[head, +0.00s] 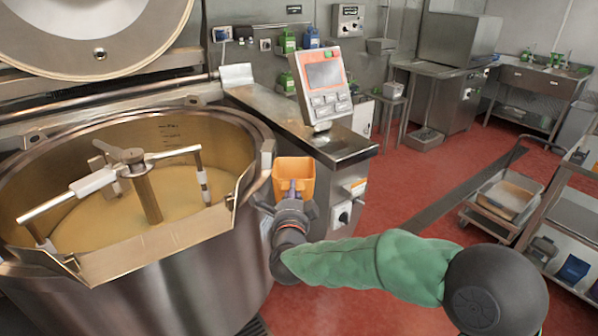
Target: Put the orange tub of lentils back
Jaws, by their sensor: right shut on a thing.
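The orange tub (293,170) shows in the head view just right of the big kettle's rim, in front of the steel counter. My right gripper (292,190) is shut on the tub and holds it up in the air. The tub's open top faces up and toward the kettle's side; I cannot tell what is inside it. The gripper's fingers are partly hidden against the tub. My left gripper is not in view.
The large steel kettle (190,270) with a mixing arm (130,165) and yellowish contents fills the left. A control panel (323,85) stands on the counter (262,103). A cart (505,198) and a shelf rack (570,225) stand at right.

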